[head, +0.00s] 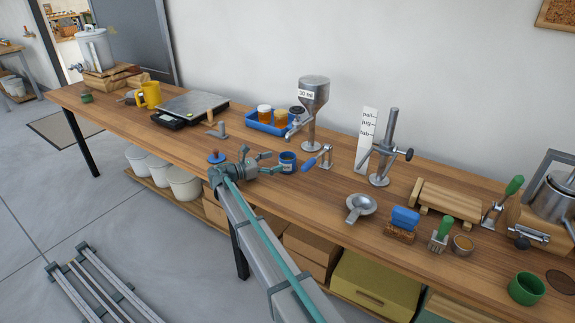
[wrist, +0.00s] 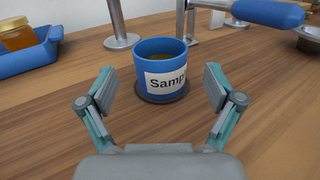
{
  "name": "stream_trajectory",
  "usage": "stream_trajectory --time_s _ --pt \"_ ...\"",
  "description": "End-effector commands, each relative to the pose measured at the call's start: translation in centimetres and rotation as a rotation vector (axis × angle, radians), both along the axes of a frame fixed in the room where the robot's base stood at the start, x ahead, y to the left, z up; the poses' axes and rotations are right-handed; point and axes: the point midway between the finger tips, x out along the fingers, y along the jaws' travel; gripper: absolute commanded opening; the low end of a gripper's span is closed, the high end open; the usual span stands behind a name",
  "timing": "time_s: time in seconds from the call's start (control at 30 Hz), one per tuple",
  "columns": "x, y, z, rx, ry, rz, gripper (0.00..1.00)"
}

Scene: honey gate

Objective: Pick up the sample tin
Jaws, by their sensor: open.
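The sample tin (head: 288,163) is a small blue open cup with a white label; in the wrist view the tin (wrist: 161,66) stands upright on a dark round pad (wrist: 162,96) on the wooden bench. The label's visible letters read "Samp". My gripper (head: 272,161) is open and empty just left of the tin in the head view. In the wrist view my gripper (wrist: 159,90) has its two fingers spread wide, one on each side of the tin's near part. The tin lies ahead between them, and neither finger appears to touch it.
A blue tray (head: 267,124) with jars stands behind. A metal funnel stand (head: 312,110) and a blue-handled clamp (head: 318,158) stand close behind and right of the tin. A metal post stand (head: 382,155) is further right. Bare wood (head: 315,188) lies in front.

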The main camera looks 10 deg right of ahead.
Motion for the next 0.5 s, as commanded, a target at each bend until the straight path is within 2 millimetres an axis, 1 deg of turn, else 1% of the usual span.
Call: stream_trajectory --time_s 0.17,0.3,0.4,0.5 --pt "0.5 -1.9 0.1 0.0 0.0 -0.002 0.91" --pt "1.2 -4.1 0.1 0.0 0.0 -0.003 0.91" --pt "1.6 -5.2 0.1 0.0 0.0 -0.001 0.91" --pt "1.7 -5.7 0.1 0.0 0.0 -0.001 0.91"
